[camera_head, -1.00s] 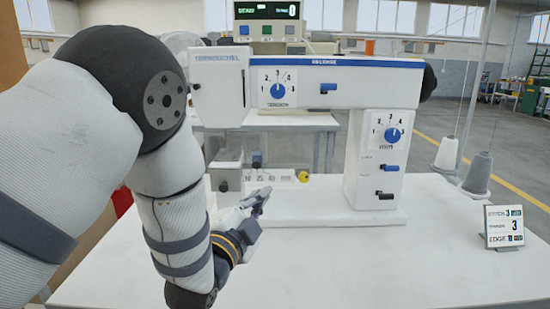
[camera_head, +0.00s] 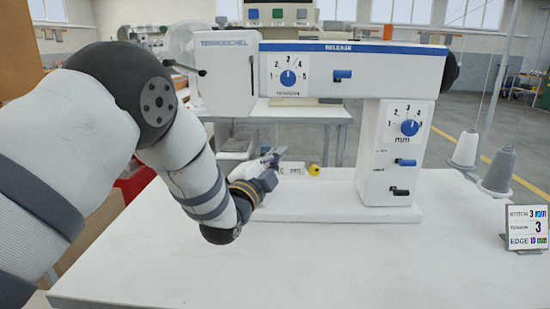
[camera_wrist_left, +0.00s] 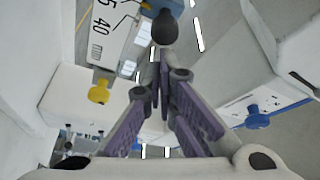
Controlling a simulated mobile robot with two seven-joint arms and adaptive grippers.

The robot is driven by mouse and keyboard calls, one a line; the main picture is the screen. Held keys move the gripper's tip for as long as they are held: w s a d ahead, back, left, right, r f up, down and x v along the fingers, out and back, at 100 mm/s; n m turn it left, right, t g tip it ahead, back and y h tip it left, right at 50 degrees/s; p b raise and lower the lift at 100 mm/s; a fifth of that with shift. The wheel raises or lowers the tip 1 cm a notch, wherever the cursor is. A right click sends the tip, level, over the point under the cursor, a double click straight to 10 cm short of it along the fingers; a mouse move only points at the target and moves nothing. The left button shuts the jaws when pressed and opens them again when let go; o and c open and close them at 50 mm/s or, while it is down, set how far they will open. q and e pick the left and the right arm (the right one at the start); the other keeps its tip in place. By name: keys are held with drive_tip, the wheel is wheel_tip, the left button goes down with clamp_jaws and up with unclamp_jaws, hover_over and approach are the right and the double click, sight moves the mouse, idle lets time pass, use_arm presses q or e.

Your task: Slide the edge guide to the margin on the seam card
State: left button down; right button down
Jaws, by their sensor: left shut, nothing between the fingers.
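The seam card (camera_head: 527,228) stands at the right of the table and reads EDGE 10 mm, STITCH 3 mm and a 3 between them. The edge scale (camera_head: 291,170) with a yellow knob (camera_head: 314,170) lies low behind my left gripper (camera_head: 278,156), which hides part of it. Contact and the guide's setting cannot be told. My right gripper is out of view.
The white machine arm (camera_head: 360,75) spans above, joined to its pillar (camera_head: 395,150) with dials and levers. Thread cones (camera_head: 498,170) stand at the right. The front of the white table (camera_head: 330,265) is clear.

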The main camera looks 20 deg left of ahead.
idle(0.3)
use_arm(q)
drive_tip(key=shift+s+a+p, duration=0.2)
drive_tip(key=shift+a, duration=0.4)
drive_tip(key=shift+s+a+p, duration=0.15)
drive_tip(key=shift+a, duration=0.4)
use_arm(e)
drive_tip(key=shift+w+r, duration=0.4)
